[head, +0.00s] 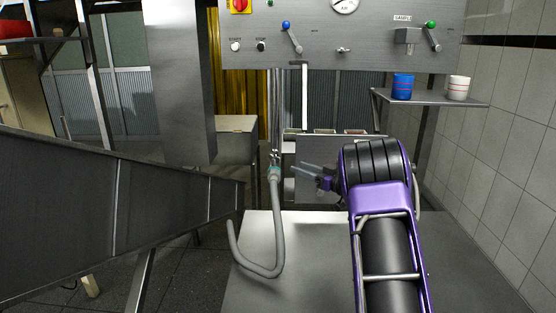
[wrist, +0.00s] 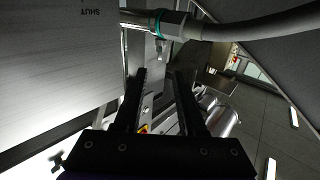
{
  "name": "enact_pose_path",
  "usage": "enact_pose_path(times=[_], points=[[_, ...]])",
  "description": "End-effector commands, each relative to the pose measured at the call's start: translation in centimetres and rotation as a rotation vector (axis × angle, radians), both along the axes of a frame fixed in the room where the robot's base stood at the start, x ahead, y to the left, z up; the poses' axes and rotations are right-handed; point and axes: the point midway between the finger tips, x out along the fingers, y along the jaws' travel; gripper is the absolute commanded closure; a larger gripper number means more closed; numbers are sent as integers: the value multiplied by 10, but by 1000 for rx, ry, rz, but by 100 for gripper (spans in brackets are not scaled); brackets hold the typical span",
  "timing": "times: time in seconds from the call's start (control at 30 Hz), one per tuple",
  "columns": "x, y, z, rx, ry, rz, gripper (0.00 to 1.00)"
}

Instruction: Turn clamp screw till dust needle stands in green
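A grey hose (head: 277,225) hangs in a U-shaped bend, with a teal collar (head: 274,173) at its upper end. Small metal hardware (head: 274,156) sits just above the collar; I cannot tell whether it is the clamp screw. My gripper (head: 306,170) points left toward the collar, a short way to its right. In the wrist view the two dark fingers (wrist: 159,76) are apart with nothing visibly held. The collar (wrist: 157,23) and hose (wrist: 250,25) cross above the fingertips there. A white dial (head: 343,4) is cut by the top edge; its needle and any green zone cannot be read.
A steel panel (head: 370,60) carries a blue-knob lever (head: 290,36) and a green-knob lever (head: 432,36). A blue cup (head: 402,87) and a white cup (head: 458,88) stand on a shelf at right. A steel table (head: 290,295) lies below; a sloped metal chute (head: 90,215) fills the left.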

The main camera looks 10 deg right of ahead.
Motion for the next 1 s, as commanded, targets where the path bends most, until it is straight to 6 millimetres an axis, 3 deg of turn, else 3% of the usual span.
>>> enact_pose_path(times=[0.3, 0.5, 0.93, 1.0], points=[[55, 43, 0, -2, -2, 1, 60], [76, 58, 0, -2, -3, 0, 60], [84, 64, 0, 0, -1, -1, 60], [84, 64, 0, 0, -1, -1, 69]])
